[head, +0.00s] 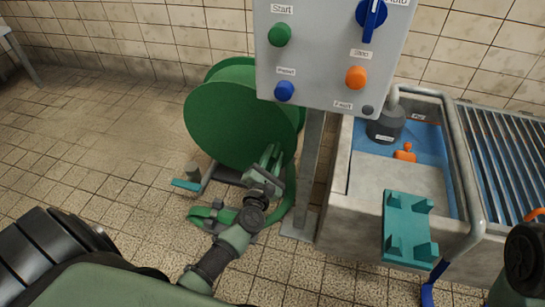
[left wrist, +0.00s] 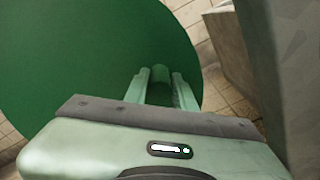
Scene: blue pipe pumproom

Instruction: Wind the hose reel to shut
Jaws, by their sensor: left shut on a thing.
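The hose reel (head: 228,122) is a large green drum low on the floor, left of the control panel. Its round face also fills much of the left wrist view (left wrist: 75,65). My left gripper (head: 271,158) is at the right part of that face. In the left wrist view its two fingers (left wrist: 160,82) are closed around a dark green crank handle (left wrist: 160,74) at the reel. The fingers hide most of the handle. A flat green hose (head: 203,214) lies on the floor below the reel.
A grey control panel (head: 328,70) on a post stands right of the reel. A concrete basin (head: 362,215) with blue water is beyond it. A teal bracket-like piece (head: 408,228) shows in front of the basin. The tiled floor at left is clear.

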